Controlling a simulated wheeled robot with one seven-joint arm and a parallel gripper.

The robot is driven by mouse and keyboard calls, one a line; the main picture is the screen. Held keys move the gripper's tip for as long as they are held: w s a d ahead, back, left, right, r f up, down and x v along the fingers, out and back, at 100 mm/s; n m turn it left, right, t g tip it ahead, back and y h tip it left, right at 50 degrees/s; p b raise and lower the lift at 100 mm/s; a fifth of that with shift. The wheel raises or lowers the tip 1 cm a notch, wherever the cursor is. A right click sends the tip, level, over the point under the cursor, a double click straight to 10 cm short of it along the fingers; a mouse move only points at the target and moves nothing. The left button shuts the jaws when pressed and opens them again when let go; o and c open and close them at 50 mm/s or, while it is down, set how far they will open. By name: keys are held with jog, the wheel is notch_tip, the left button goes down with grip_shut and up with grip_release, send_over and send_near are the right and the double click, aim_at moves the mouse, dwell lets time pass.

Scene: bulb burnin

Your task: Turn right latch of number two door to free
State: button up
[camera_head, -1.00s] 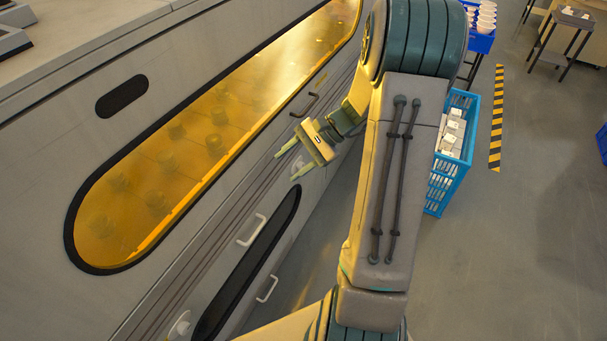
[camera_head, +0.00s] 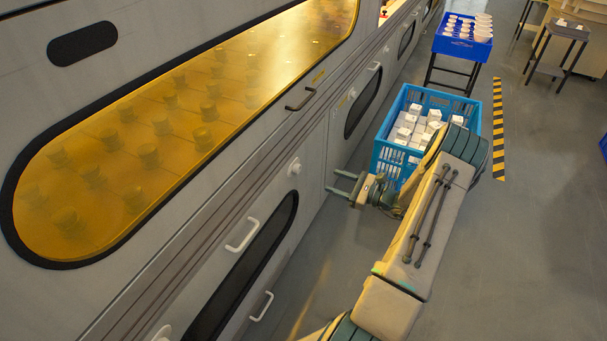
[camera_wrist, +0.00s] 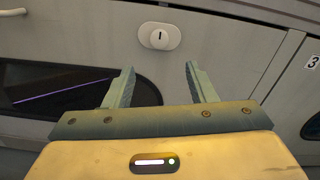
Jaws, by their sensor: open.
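The right latch is a white rounded knob (camera_head: 294,167) on the grey cabinet front, right of a lower door (camera_head: 222,262) with a dark window. In the wrist view the latch (camera_wrist: 160,37) is a pale oval plate with a dark upright mark at its middle. It lies beyond my fingertips, centred between them in the picture and not touched. My gripper (camera_head: 331,181) is open and empty, right of the latch in the head view and clear of the cabinet front. It also shows in the wrist view (camera_wrist: 160,67). The door's number is not visible.
White handles (camera_head: 242,234) (camera_head: 261,306) stick out around the dark window. A dark handle (camera_head: 301,98) sits under the amber window. A blue crate (camera_head: 388,158) of white boxes stands right beside my arm. A label "3" (camera_wrist: 313,62) marks the panel to the right.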

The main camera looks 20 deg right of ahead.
aim_at(299, 170)
jog(key=b+x, duration=0.2)
jog(key=x, duration=1)
jog(key=shift+s, duration=0.1)
jog(key=c, duration=1)
jog(key=shift+a, duration=0.2)
grip_shut()
jog(key=shift+d, duration=0.1)
